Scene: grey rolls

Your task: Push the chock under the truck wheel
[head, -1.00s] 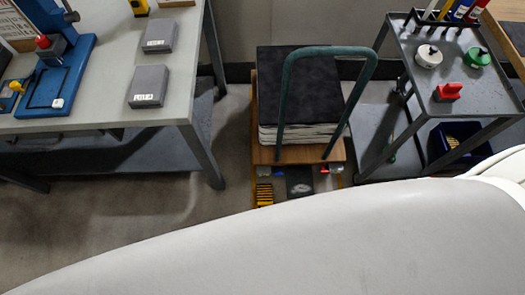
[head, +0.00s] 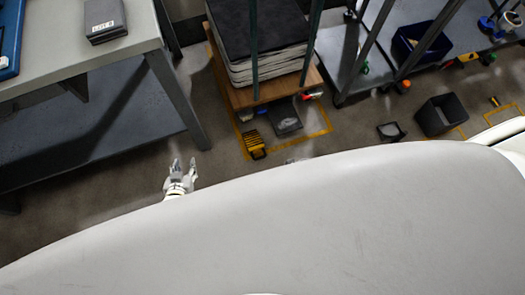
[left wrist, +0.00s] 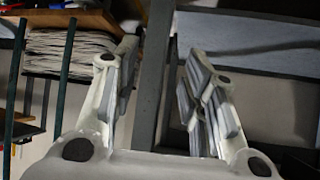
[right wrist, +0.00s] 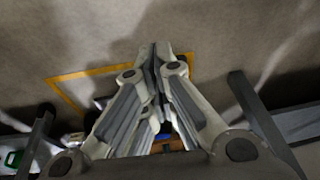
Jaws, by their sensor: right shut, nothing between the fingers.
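The yellow-and-black chock (head: 253,145) lies on the floor by the near left corner of the truck, apart from both grippers. The truck has a wooden deck (head: 262,92), a green handle (head: 310,40) and a stack of sheets; its near-left wheel (head: 245,115) is mostly hidden under the deck. My left gripper (head: 182,162) is open and empty, left of the chock near a table leg. The left wrist view shows its spread fingers (left wrist: 160,60), with the deck (left wrist: 60,20) at upper left. My right gripper (right wrist: 155,48) is shut and empty, above floor with yellow tape.
A grey workbench (head: 80,50) with a lower shelf stands left, its leg (head: 178,100) close to my left gripper. A dark tray (head: 285,118) lies right of the chock. A black bin (head: 441,115) and a cart with a blue crate (head: 422,40) stand right.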

